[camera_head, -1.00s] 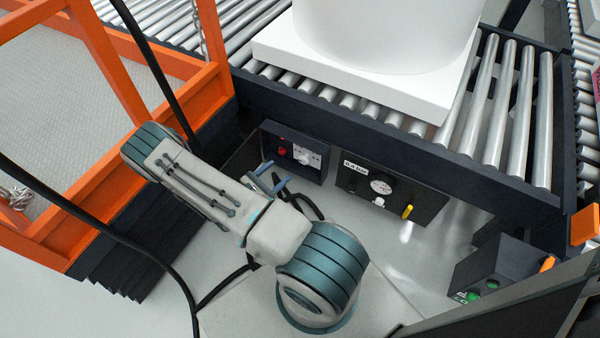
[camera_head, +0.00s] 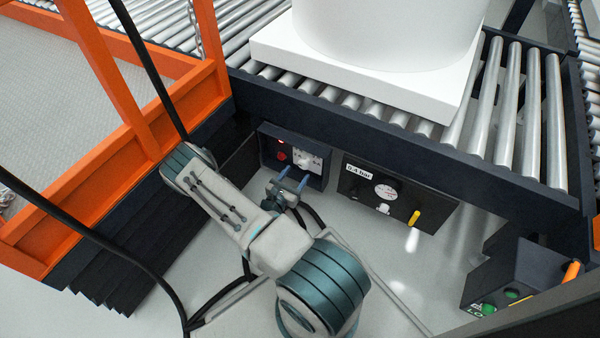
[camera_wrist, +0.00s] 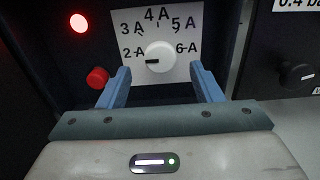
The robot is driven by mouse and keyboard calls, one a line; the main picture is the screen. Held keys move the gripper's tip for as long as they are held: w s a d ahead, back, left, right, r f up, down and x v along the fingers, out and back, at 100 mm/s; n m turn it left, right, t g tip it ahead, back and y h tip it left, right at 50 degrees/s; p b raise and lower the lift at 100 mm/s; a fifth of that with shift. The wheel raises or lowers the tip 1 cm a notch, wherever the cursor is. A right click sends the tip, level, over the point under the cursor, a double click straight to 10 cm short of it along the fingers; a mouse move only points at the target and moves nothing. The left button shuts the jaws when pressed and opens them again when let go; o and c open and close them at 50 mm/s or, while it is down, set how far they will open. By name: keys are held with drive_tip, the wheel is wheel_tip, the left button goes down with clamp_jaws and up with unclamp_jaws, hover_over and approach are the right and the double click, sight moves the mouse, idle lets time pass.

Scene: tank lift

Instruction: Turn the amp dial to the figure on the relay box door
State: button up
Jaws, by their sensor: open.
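The amp dial (camera_wrist: 160,57) is a white round knob on a white plate (camera_wrist: 184,23) marked 2 A, 3 A, 4 A, 5 A and 6 A. Its dark pointer mark lies to the left, just below the 2 A label. The dial sits in the dark relay box (camera_head: 318,178), seen in the head view under the conveyor edge. My gripper (camera_wrist: 165,78) is open, its two blue fingers one on each side and just below the dial in the wrist view. I cannot tell whether they touch it. I cannot make out a figure on a relay box door.
Inside the box are a lit red lamp (camera_wrist: 79,23) and a red button (camera_wrist: 97,77). To the right is a dark panel (camera_head: 355,188) labelled 0.4 bar with a gauge (camera_head: 386,192) and yellow handle (camera_head: 414,217). An orange-framed platform (camera_head: 200,90) stands at left.

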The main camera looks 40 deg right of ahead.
sight(302, 166)
drive_tip(key=shift+b+x, duration=0.4)
drive_tip(key=shift+x, duration=1.35)
drive_tip(key=c, duration=1)
